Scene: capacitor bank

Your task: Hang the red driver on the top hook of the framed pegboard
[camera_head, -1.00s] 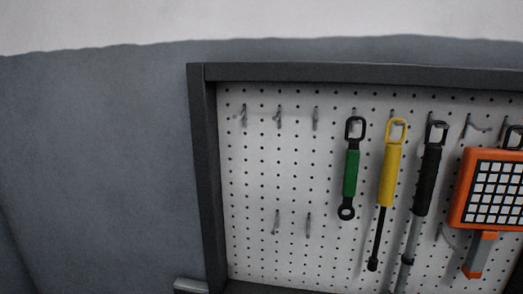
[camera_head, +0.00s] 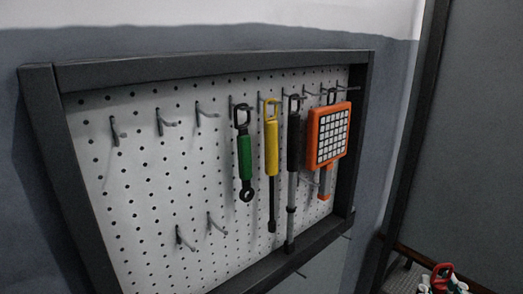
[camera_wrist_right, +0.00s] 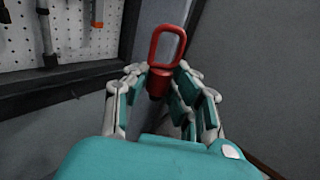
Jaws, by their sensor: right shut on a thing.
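The red driver (camera_wrist_right: 164,50) is held by my right gripper (camera_wrist_right: 158,84) in the right wrist view. Its red loop points up above the fingers; its lower part is hidden between them. In the head view the red loop (camera_head: 442,272) and my right gripper (camera_head: 446,285) show at the bottom right, apart from the board. The framed pegboard (camera_head: 135,190) fills the left and middle. Its upper row has bare hooks at the left, such as one hook (camera_head: 205,112), and lower bare hooks, such as one hook (camera_head: 182,238). My left gripper is not in view.
A green wrench (camera_head: 245,158), a yellow tool (camera_head: 272,150), a black tool (camera_head: 293,145) and an orange gridded tool (camera_head: 328,135) hang on the board. The dark frame (camera_head: 215,62) stands out from the wall. A dark upright post (camera_head: 412,130) stands right of the board.

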